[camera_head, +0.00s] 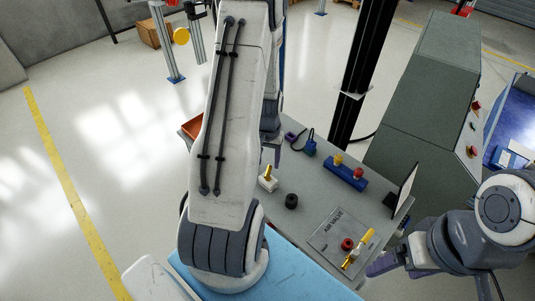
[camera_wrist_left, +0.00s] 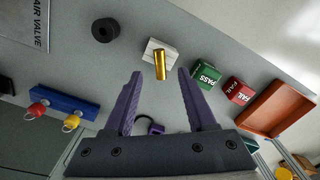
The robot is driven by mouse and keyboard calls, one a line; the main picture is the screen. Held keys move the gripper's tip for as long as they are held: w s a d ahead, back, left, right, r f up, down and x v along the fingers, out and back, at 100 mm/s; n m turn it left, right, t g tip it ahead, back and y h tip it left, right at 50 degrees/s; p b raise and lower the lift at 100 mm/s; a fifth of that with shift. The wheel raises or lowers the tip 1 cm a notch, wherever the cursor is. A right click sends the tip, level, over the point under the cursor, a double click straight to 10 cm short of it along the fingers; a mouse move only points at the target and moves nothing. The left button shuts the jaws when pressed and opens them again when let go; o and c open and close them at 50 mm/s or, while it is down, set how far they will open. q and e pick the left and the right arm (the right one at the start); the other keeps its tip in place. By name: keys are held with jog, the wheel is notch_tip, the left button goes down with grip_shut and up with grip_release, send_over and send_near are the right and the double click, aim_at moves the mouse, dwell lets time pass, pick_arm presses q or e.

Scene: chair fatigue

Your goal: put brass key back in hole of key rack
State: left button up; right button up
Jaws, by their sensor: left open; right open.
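A gold-coloured piece (camera_head: 268,171), seemingly the brass key, stands up from a small white block (camera_head: 267,184) on the grey table. In the left wrist view the gold piece (camera_wrist_left: 160,62) lies between and just beyond the two fingertips of my left gripper (camera_wrist_left: 160,73), which is open and empty. In the head view my left arm hides most of that gripper. The blue rack (camera_head: 346,178) holds a yellow-topped and a red-topped piece; it also shows in the left wrist view (camera_wrist_left: 62,100). I cannot make out its holes. My right gripper (camera_head: 380,265) is open beside the valve panel.
The AIR VALVE panel (camera_head: 325,240) has a yellow handle and red knob. A black cylinder (camera_head: 291,201) stands near the white block. Green PASS (camera_wrist_left: 205,75) and red FAIL (camera_wrist_left: 238,91) cubes and an orange tray (camera_wrist_left: 282,106) lie to the right in the wrist view.

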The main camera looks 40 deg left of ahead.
pick_arm(q)
jog(key=shift+r, duration=2.05)
jog(key=d+r+m, duration=0.2)
jog(key=d+r, duration=0.2)
jog(key=d, duration=0.4)
jog(key=d+r+m, duration=0.3)
jog(key=d+r, duration=0.1)
jog(key=d, duration=0.5)
jog(key=s+d+r+m, duration=0.3)
jog(key=s+d, duration=0.3)
jog(key=s, duration=0.2)
jog(key=s+d+r+m+h+b, duration=0.1)
jog(key=s+d+r+m, duration=0.3)
jog(key=s+d, duration=0.3)
jog(key=shift+s+d, duration=0.3)
jog(key=shift+s, duration=0.2)
jog(key=shift+r, duration=0.1)
